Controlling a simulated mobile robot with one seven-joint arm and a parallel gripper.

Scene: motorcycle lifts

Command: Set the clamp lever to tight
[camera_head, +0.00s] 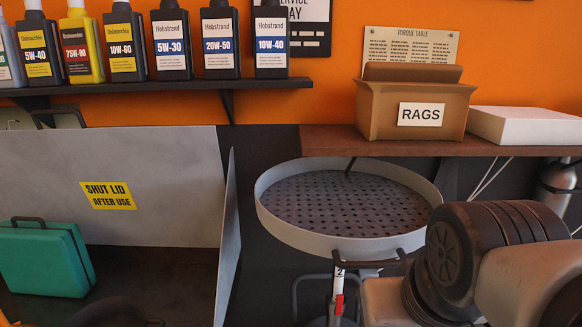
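I cannot pick out the clamp lever with certainty. Below the front rim of a round drain tray (300,235) there is a thin dark bar (372,262) with a curved right end. Under its left end hangs a narrow white strip with dark marks (339,282) and a red piece (339,305). Whether these belong to the clamp, and whether it is tight or loose, I cannot tell. My arm's grey and black links fill the lower right and hide what is behind them. My gripper's fingertips do not show.
A wooden shelf (330,141) over the tray's back holds a RAGS box (380,110) and a white box (525,125). At left, a grey lidded bin (150,165) holds a teal case (40,262). Oil bottles (220,45) line the upper shelf (180,92).

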